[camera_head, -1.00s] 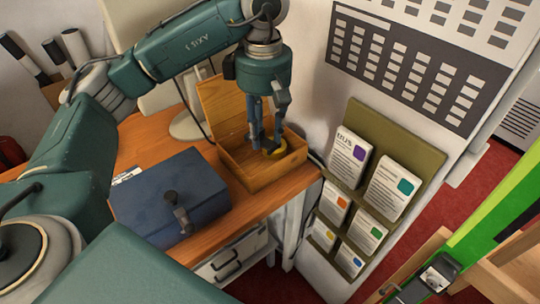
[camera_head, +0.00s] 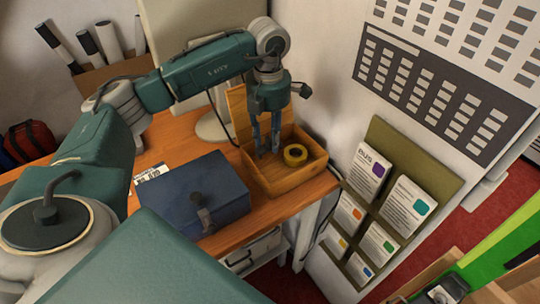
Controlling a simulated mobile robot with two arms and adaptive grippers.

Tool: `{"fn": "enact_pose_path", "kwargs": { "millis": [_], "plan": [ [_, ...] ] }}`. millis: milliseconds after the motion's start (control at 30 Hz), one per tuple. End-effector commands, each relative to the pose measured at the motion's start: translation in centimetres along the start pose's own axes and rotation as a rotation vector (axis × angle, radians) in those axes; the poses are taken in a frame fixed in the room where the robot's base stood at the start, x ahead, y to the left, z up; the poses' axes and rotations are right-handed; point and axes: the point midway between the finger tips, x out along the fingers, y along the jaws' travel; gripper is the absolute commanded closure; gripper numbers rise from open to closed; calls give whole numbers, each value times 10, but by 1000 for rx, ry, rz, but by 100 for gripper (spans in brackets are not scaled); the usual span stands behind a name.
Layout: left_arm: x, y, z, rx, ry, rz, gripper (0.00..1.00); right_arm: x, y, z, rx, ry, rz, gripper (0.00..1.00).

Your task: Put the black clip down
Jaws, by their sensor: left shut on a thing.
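My left gripper (camera_head: 267,148) points down into an open wooden box (camera_head: 292,183), its fingers close together at the box's left inner side. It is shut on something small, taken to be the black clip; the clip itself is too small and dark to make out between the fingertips. A yellow tape roll (camera_head: 295,154) lies in the box just right of the fingers, apart from them. My right gripper is not in view.
A dark blue box (camera_head: 190,195) with a handle stands left of the wooden box on the wooden desk (camera_head: 265,218). A monitor stand (camera_head: 212,125) is behind. A wall with a card holder (camera_head: 414,164) rises close on the right.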

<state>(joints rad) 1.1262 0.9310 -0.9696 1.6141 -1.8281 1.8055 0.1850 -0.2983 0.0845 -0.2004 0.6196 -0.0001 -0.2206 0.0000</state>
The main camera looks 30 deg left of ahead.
Motion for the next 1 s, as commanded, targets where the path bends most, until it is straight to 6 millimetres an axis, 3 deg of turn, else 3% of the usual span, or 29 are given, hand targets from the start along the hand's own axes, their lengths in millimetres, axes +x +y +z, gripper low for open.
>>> {"fn": "enact_pose_path", "kwargs": {
  "millis": [133, 600, 1000],
  "plan": [
    [29, -1, -1, 1, 4, -2, 92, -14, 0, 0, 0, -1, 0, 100],
    [84, 0, 0, 1, 0, -1, 92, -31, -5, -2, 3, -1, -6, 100],
    [93, 0, 0, 2, -1, 0, 92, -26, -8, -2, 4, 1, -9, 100]
  ]
}}
